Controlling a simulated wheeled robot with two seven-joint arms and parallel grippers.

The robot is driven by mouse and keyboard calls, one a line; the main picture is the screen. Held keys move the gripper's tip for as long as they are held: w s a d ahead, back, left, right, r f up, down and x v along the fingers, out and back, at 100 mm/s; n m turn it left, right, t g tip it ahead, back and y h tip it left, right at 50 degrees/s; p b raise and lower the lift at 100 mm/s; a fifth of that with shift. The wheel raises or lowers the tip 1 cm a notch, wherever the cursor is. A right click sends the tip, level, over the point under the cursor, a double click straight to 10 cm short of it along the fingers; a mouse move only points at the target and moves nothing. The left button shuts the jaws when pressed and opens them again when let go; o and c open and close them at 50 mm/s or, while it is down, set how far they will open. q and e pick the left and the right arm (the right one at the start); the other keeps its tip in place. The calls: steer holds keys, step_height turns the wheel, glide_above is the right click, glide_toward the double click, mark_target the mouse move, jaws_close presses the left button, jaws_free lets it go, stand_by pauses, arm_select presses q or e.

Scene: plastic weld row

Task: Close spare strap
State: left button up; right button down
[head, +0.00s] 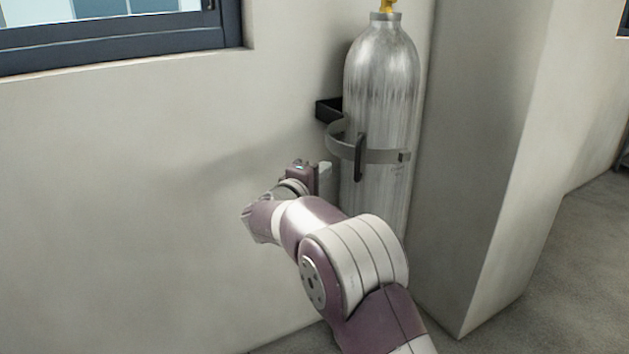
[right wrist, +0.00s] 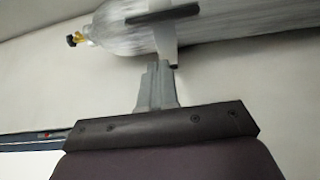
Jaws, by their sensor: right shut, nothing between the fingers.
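A grey strap (head: 385,156) runs across the front of a silver gas cylinder (head: 383,90) at mid height. Its left part bows out from the cylinder towards a black wall bracket (head: 327,110). A dark upright handle (head: 360,157) sits on the strap, and a small dark piece is at its right end. I cannot tell whether the strap is latched. My right gripper (head: 325,172) is shut and empty, just left of the cylinder and below the strap. In the right wrist view, the shut fingers (right wrist: 157,68) point at the strap (right wrist: 165,42); contact is unclear. My left gripper is not in view.
The cylinder has a yellow valve (head: 387,5) on top and stands in a corner against a pale wall (head: 150,170). A pillar (head: 480,140) rises close on its right. A dark-framed window (head: 130,40) is at upper left. Bare floor (head: 570,250) lies at right.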

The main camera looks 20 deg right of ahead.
steer(key=w+d+b, duration=0.1)
steer(key=d, duration=0.5)
steer(key=shift+w+d, duration=0.2)
steer(key=shift+d, duration=0.1)
